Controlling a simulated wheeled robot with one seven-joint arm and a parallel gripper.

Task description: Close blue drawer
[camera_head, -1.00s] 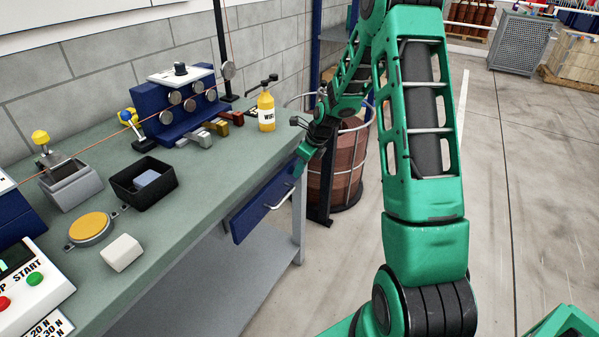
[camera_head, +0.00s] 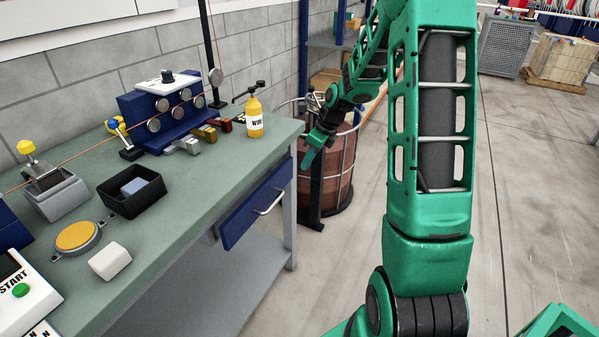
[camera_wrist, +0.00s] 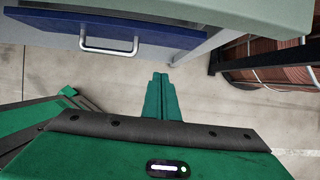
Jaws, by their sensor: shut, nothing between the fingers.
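The blue drawer (camera_head: 257,205) sits under the near edge of the green-grey workbench, at its right end. My gripper (camera_head: 305,168) is shut and empty, just right of the drawer in the head view. In the wrist view its fingertips (camera_wrist: 160,76) are apart from the drawer front and handle.
The workbench (camera_head: 180,215) carries a yellow bottle (camera_head: 254,117), a black tray (camera_head: 132,205), a white block (camera_head: 109,261) and a blue roller fixture (camera_head: 150,118). A brown caged drum (camera_head: 338,170) stands behind my gripper.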

